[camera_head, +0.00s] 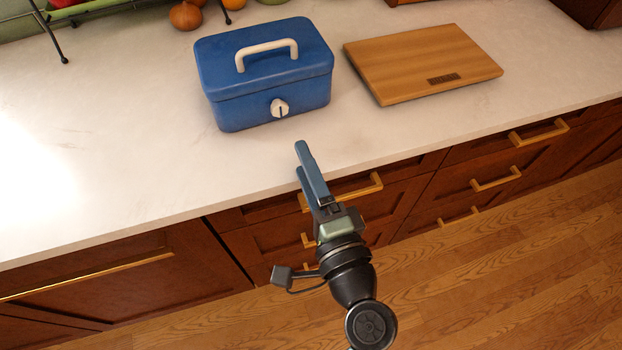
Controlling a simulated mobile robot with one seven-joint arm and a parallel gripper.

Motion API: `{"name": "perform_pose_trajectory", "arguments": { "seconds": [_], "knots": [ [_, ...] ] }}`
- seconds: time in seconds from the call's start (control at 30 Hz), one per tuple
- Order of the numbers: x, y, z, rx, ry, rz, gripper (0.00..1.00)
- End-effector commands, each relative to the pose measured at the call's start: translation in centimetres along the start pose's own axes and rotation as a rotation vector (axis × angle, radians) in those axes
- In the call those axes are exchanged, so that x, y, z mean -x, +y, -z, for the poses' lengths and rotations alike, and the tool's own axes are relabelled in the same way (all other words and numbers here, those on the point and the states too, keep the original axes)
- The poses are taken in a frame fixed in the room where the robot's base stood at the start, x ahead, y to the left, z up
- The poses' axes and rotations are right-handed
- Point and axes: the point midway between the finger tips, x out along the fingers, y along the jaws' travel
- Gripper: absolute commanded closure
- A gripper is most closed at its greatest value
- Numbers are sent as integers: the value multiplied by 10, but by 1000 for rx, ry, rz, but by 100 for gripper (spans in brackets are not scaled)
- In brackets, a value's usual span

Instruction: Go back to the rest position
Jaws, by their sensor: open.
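My gripper (301,160) is at the front edge of the white countertop, in the middle of the head view. Its two blue-grey fingers point toward the back of the counter and nothing shows between them. It is open and empty. The blue box (229,98) stands just beyond the fingertips with its lid closed. The box has a white handle (267,55) on top and a white knob (279,108) on its front. The fingertips look apart from the box.
A wooden cutting board (420,62) lies to the right of the box. A dark rack (45,22) with produce stands at the back left, an onion (185,16) beside it. Drawers with brass handles (539,133) are below the counter. The countertop's left (95,150) is clear.

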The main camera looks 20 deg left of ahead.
Motion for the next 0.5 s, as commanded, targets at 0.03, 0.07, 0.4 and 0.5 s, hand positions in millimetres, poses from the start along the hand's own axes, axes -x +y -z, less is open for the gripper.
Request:
{"name": "perform_pose_trajectory", "arguments": {
  "seconds": [0.03, 0.07, 0.4, 0.5],
  "knots": [
    [8, 2, 1, -2, 3, -1, 33],
    [11, 2, 1, -2, 3, -1, 33],
    [22, 0, 0, 0, 1, 1, 33],
    [22, 0, 0, 0, 1, 1, 33]
  ]
}}
